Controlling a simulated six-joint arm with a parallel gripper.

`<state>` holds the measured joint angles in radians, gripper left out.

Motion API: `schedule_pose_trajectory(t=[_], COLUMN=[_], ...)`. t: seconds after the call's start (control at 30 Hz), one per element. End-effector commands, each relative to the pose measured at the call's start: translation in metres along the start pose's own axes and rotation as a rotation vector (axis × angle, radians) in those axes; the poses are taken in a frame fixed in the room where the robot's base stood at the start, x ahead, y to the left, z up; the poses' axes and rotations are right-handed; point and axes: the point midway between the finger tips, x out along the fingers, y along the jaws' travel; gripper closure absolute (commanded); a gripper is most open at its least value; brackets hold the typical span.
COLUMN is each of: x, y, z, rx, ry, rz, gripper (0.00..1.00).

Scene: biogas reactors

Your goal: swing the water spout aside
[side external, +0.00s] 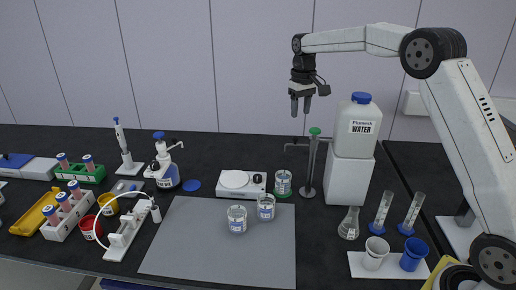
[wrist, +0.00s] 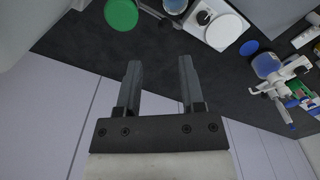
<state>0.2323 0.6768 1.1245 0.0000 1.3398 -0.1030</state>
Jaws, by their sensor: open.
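The water spout (side external: 297,145) is a thin grey arm reaching left from the top of an upright metal post (side external: 310,168) with a green cap (side external: 314,131). Its outer end is over a glass jar (side external: 283,185) with a green base. The green cap also shows large at the top left of the wrist view (wrist: 121,14). My gripper (side external: 301,110) is open and empty, pointing down, above and slightly left of the post top and apart from it. In the wrist view its two fingers (wrist: 158,66) have nothing between them.
The white water container (side external: 360,128) stands on a white block (side external: 348,179) right of the post. A white stirrer plate (side external: 242,185) is left of the jar. Two jars (side external: 237,219) stand on the grey mat (side external: 190,240). A flask (side external: 349,224) stands in front right.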

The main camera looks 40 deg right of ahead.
Motion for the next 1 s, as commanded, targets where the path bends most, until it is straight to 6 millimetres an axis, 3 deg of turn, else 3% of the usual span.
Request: schedule_pose_trajectory(t=[0.2, 0.37, 0.77, 1.0], x=[0.002, 0.002, 0.005, 0.017], y=[-0.005, -0.007, -0.007, -0.007], z=[-0.003, -0.004, -0.005, -0.004], rx=[-0.262, -0.367, -0.393, -0.392], ry=[-0.001, 0.000, -0.001, -0.001], rz=[0.000, 0.000, 0.000, 0.000], gripper=[0.50, 0.50, 0.50, 0.50])
